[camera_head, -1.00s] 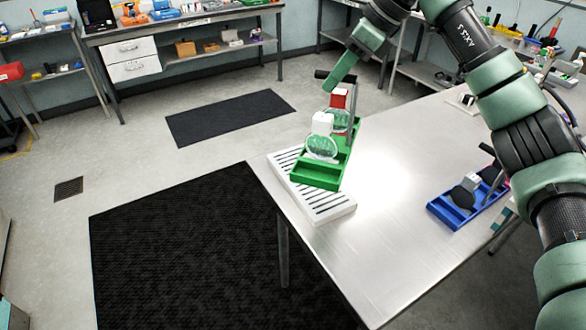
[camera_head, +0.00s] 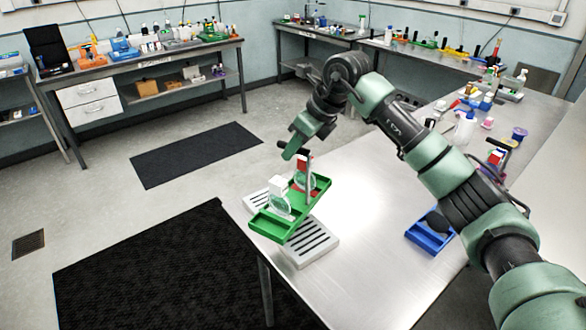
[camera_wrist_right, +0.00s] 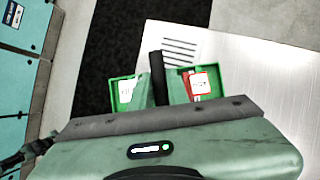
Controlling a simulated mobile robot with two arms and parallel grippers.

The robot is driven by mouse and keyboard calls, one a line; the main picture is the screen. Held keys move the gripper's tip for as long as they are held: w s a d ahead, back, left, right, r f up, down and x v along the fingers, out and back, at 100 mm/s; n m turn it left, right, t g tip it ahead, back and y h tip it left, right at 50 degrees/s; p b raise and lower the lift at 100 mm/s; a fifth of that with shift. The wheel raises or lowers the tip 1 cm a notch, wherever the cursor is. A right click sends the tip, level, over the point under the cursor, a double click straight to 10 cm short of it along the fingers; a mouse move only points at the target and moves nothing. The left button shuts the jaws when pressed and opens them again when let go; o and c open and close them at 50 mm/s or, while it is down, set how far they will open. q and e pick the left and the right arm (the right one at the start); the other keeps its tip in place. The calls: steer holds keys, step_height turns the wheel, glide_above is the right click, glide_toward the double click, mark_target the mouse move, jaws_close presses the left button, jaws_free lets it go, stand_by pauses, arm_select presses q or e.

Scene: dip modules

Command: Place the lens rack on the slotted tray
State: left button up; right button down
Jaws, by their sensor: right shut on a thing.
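The lens rack (camera_head: 281,222) is a green tray with an upright handle, round clear lenses, and a white and a red block. It also shows in the right wrist view (camera_wrist_right: 125,93), partly hidden by my gripper. My right gripper (camera_head: 300,154) is shut on the top of its handle. The slotted tray (camera_head: 318,250) is pale with dark slots and lies at the table's near-left corner. The rack is over it, crosswise to its length, covering its middle. I cannot tell whether they touch. My left gripper is not in view.
A blue rack (camera_head: 428,236) with dark parts stands to the right on the metal table (camera_head: 365,275), partly behind my right arm. Bottles and small containers are at the table's far right. The table between the slotted tray and blue rack is clear.

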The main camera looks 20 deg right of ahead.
step_height(320, 180, down, 7)
steer(key=shift+r+p, duration=0.1)
steer(key=shift+p, duration=0.8)
steer(key=c, duration=1.4)
jaws_free()
steer(key=shift+s+f, duration=0.1)
steer(key=shift+f, duration=0.1)
steer(key=shift+o, duration=0.2)
